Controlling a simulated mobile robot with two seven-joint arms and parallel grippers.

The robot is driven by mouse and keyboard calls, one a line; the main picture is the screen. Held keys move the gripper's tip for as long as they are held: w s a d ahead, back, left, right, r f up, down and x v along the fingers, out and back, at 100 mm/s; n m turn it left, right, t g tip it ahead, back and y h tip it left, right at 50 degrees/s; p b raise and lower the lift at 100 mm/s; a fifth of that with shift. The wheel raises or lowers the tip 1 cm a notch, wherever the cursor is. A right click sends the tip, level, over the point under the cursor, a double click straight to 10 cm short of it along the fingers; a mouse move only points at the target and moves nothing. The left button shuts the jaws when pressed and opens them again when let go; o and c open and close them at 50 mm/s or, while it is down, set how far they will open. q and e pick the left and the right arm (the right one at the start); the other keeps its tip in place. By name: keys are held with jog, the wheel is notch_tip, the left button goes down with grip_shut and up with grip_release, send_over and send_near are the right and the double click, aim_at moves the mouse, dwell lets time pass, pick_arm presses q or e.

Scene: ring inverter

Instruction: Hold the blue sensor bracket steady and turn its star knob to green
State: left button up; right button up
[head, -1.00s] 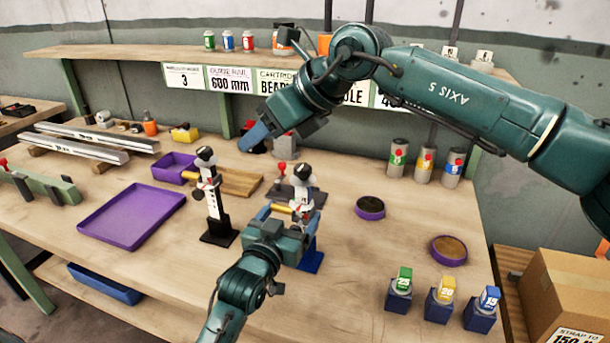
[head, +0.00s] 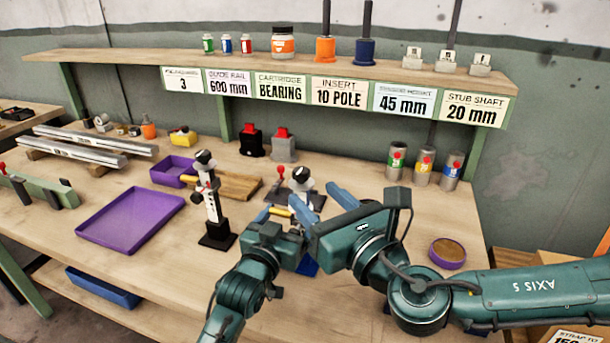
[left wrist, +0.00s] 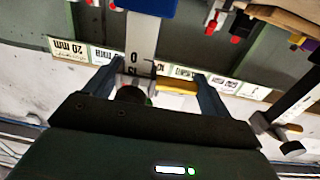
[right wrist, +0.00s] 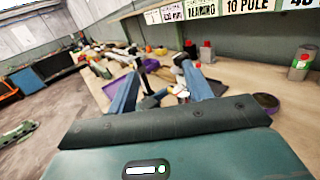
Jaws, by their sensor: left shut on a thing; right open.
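The blue sensor bracket has a white column with a dark rounded top (head: 302,174) and a blue base (head: 307,267) mostly hidden by my grippers. In the left wrist view its white column (left wrist: 143,42) appears upside down, with a dark knob (left wrist: 130,95) and a yellow lever (left wrist: 177,87). My left gripper (head: 283,214) is shut on the bracket, a finger on either side. My right gripper (head: 318,198) is open beside the bracket's upper part, right of my left gripper. In the right wrist view the bracket's top (right wrist: 181,58) shows between the fingers. The knob's setting is unreadable.
A similar bracket with a black base (head: 217,241) stands close on the left. A purple tray (head: 128,243) lies farther left. A wooden board (head: 240,186) lies behind, and a round purple dish (head: 447,262) sits to the right. Several grey cylinders (head: 424,166) stand at the back right.

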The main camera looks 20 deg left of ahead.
aim_at(305, 176)
jog(key=w+a, duration=0.1)
jog(key=w, duration=0.2)
jog(key=w+a+f+h, duration=0.1)
jog(key=w+a, duration=0.1)
jog(key=w, duration=0.1)
jog(key=w+a+f+m+t+h, duration=0.1)
jog(key=w+a, duration=0.1)
jog(key=w, duration=0.1)
jog(key=shift+w, duration=0.1)
jog(key=shift+c, duration=0.4)
jog(key=c, duration=0.9)
